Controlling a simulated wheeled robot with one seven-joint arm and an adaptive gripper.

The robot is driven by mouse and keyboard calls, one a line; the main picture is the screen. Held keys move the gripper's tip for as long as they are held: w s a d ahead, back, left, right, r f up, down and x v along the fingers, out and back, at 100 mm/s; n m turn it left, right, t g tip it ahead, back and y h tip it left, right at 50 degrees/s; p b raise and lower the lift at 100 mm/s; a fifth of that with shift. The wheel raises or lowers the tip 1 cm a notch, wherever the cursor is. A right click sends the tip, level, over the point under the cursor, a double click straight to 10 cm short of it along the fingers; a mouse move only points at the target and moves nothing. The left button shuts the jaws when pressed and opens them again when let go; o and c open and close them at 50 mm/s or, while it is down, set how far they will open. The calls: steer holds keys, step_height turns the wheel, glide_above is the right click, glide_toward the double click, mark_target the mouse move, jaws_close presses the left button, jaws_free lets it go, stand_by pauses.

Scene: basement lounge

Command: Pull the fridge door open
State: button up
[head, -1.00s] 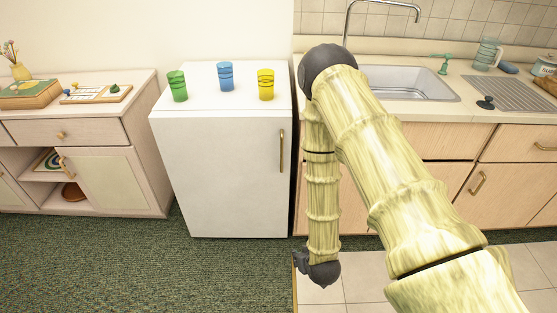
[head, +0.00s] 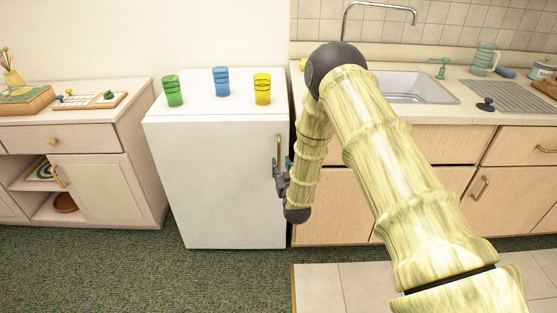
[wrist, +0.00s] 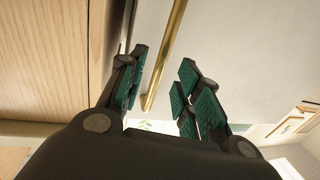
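The white fridge (head: 215,180) stands against the wall with its door shut. Its upright brass handle (head: 279,150) is on the right side of the door. My gripper (head: 281,168) is at the lower part of the handle. In the wrist view the gripper (wrist: 160,88) is open, with its green-padded fingers apart. The brass handle (wrist: 164,55) shows between and beyond the fingers, nearer the left finger, and runs along the white door (wrist: 230,55). I cannot tell from the wrist view whether a finger touches the handle.
Green (head: 173,91), blue (head: 221,81) and yellow (head: 262,89) cups stand on the fridge top. A wooden cabinet (head: 330,205) with a sink adjoins on the right. A low sideboard (head: 100,180) stands left. Green carpet (head: 150,280) in front is clear.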

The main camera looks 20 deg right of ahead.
mark_target(279, 160)
steer(key=shift+w+d, duration=0.2)
steer(key=shift+w, duration=2.2)
jaws_close()
